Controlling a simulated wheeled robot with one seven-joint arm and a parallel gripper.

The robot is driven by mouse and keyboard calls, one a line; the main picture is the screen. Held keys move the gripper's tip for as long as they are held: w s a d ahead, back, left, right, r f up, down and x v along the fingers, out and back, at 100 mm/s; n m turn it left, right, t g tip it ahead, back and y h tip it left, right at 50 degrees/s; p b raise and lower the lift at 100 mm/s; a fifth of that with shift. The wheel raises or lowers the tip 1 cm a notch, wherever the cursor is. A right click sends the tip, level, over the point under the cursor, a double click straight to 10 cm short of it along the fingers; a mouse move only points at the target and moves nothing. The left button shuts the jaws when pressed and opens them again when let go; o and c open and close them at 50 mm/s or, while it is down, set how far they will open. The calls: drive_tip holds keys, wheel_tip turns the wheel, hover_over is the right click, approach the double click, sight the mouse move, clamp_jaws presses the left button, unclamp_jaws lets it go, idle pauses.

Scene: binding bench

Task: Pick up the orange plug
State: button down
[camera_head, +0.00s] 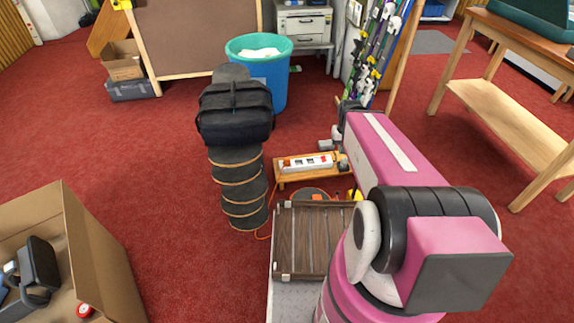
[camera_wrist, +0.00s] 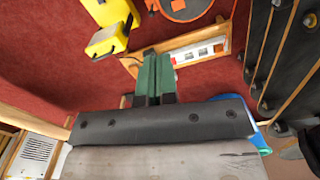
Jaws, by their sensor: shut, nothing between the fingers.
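A white power strip (camera_head: 308,163) lies on a low wooden board in the head view, and part of it shows in the wrist view (camera_wrist: 200,52). A small orange piece (camera_head: 286,163) at the strip's left end looks like the orange plug; it is too small to make out its shape. My gripper (camera_wrist: 155,58) has green fingers that are shut and empty. In the wrist view the fingers cover part of the board and one end of the strip. In the head view my arm hides most of the gripper, near the strip's right end.
A blue bin (camera_head: 268,75) stands behind. A slatted wooden panel (camera_head: 305,240) lies in front. A yellow tool (camera_wrist: 108,36) is near the board. Open carpet (camera_head: 130,150) lies left.

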sight(287, 159)
idle(0.3)
